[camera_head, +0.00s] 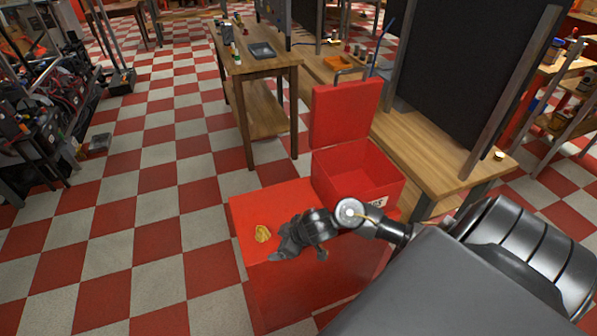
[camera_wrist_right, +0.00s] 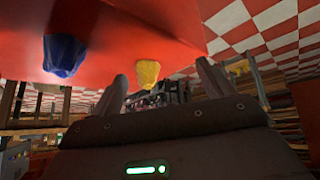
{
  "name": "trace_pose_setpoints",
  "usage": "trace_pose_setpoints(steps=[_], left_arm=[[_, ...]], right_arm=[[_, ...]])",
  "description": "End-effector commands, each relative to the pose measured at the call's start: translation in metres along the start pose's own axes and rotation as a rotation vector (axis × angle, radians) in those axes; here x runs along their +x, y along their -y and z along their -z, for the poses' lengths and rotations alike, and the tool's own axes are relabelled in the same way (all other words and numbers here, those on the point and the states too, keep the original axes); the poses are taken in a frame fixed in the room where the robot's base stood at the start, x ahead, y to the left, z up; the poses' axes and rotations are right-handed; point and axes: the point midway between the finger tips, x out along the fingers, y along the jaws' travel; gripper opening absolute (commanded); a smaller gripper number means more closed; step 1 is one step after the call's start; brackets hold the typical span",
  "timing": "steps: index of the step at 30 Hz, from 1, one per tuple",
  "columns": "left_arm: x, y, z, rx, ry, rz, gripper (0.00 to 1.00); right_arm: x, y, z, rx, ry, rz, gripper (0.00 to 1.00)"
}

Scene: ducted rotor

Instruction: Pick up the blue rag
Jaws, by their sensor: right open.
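The blue rag (camera_wrist_right: 64,55) is a crumpled lump on the red surface, at the upper left of the right wrist view. I cannot make it out in the head view, where my right arm may cover it. My right gripper (camera_wrist_right: 162,84) is open, with its two fingers apart and nothing seen between them. The blue rag lies outside the fingers, to their left in the wrist view. In the head view the right gripper (camera_head: 287,243) is over the red cabinet top. My left gripper is not in view.
A yellow rag (camera_head: 263,233) lies on the red cabinet (camera_head: 258,204), close to the right gripper; it also shows in the wrist view (camera_wrist_right: 147,73). An open red box (camera_head: 350,165) with its lid raised stands at the back of the cabinet. Wooden tables (camera_head: 262,68) stand beyond.

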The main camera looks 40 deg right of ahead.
Motion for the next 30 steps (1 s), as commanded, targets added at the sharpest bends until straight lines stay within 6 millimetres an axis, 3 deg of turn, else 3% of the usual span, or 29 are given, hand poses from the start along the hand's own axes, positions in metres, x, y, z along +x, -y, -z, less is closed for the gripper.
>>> trace_pose_setpoints(steps=[1,3,6,10,17,24,30], left_arm=[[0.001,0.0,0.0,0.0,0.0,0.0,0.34],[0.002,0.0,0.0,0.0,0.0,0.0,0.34],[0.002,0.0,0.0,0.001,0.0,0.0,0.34],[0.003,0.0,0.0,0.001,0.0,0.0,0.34],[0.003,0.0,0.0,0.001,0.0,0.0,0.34],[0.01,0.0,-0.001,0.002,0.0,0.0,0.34],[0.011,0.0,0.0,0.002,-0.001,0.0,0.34]], right_arm=[[-0.009,-0.026,0.007,-0.019,0.017,0.003,0.8],[-0.024,-0.053,0.008,-0.013,0.064,0.021,0.8],[-0.048,-0.086,0.002,0.02,0.144,0.029,0.8],[-0.07,-0.112,-0.006,0.068,0.219,0.023,0.8],[-0.076,-0.119,-0.011,0.092,0.249,0.023,0.8],[-0.041,-0.117,-0.019,0.093,0.247,0.024,0.8],[-0.024,-0.117,-0.023,0.091,0.246,0.022,0.8]])
